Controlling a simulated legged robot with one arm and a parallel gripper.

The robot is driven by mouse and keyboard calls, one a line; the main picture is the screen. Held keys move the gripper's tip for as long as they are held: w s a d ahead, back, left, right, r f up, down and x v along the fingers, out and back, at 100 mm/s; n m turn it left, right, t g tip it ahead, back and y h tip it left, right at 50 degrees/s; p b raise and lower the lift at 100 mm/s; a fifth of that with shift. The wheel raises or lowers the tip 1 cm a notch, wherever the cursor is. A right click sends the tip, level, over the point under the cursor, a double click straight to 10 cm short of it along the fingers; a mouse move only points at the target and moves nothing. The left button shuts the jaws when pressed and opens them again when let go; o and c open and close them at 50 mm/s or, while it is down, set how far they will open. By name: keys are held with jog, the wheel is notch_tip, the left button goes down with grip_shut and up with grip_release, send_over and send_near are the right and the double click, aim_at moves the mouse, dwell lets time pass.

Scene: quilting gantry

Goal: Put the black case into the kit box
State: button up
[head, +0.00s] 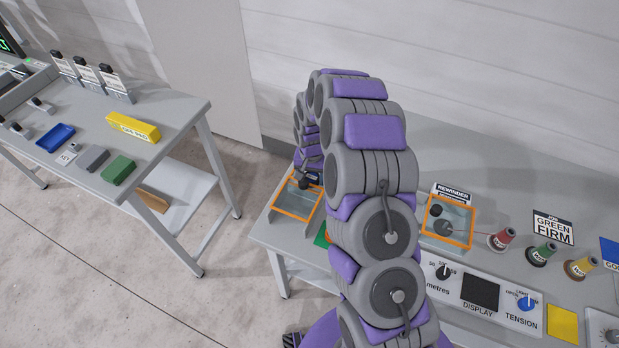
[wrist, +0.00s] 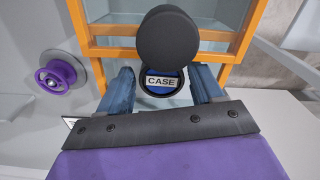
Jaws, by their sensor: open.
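The black case (wrist: 168,38) shows in the wrist view as a dark round body. Below it is a black ring around a blue and white label reading CASE. My gripper (wrist: 163,88) is open, with one blue finger on each side of the label. I see no clear contact between the fingers and the case. In the head view my gripper (head: 306,180) is at the left orange-framed clear box (head: 285,211), where a small dark shape shows. My arm hides part of this bench. No container is readable as the kit box.
A second orange-framed box (head: 448,241) stands near the REWINDER sign, with spools (head: 502,239) to its right. The left table (head: 183,118) holds a blue tray (head: 55,138), a yellow box (head: 133,128) and a green block (head: 118,170). Open floor lies between the benches.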

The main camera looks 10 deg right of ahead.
aim_at(310, 180)
notch_tip(310, 180, up, 11)
jog(key=p, duration=0.2)
jog(key=s+r+n, duration=0.2)
jog(key=s+r, duration=1.2)
jog(key=s, duration=0.2)
jog(key=s+r+n+g, duration=0.1)
jog(key=s+r, duration=0.1)
jog(key=s, duration=1)
jog(key=s+r+n, duration=0.1)
jog(key=s+r, duration=0.1)
jog(key=s, duration=1.1)
jog(key=shift+d+r+g, duration=0.25)
jog(key=shift+r+g, duration=0.05)
jog(key=shift+g, duration=0.1)
